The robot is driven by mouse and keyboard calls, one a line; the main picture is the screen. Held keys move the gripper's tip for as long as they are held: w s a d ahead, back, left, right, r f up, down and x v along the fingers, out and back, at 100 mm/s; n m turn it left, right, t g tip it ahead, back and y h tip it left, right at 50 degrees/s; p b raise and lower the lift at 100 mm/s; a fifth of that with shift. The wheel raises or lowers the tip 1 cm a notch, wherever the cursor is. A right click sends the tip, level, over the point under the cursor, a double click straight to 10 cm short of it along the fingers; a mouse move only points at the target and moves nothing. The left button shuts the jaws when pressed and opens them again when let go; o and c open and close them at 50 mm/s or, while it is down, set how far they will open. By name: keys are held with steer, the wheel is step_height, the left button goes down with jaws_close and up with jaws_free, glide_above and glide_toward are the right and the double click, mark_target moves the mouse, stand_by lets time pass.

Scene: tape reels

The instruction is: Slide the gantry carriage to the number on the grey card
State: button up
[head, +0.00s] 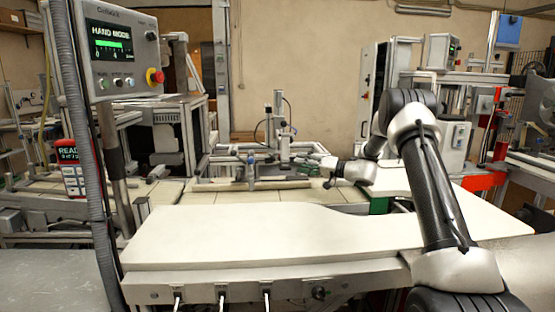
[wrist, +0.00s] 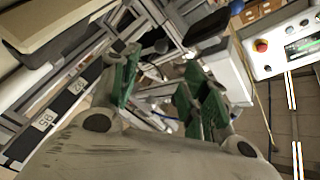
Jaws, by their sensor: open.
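The gantry carriage (head: 277,120) appears as an upright metal post with cables, standing on rails at the back of the bench in the head view. My gripper (head: 322,168) is just to the right of it, with green finger pads pointing left. In the wrist view my gripper (wrist: 162,72) is open, with a gap between the green pads and nothing clearly held. A number scale (wrist: 62,103) with white labels, one reading 85, runs along a rail at the left. I cannot make out the grey card or its number. Contact between fingers and carriage cannot be told.
A control panel (head: 122,45) reading HAND MODE stands at the left, with a red knob; it also shows in the wrist view (wrist: 285,40). The pale worktop (head: 240,235) in front is clear. Machine frames stand on both sides.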

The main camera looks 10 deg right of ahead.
steer(key=x, duration=1.1)
steer(key=shift+a, duration=0.2)
steer(key=shift+c, duration=0.5)
jaws_close()
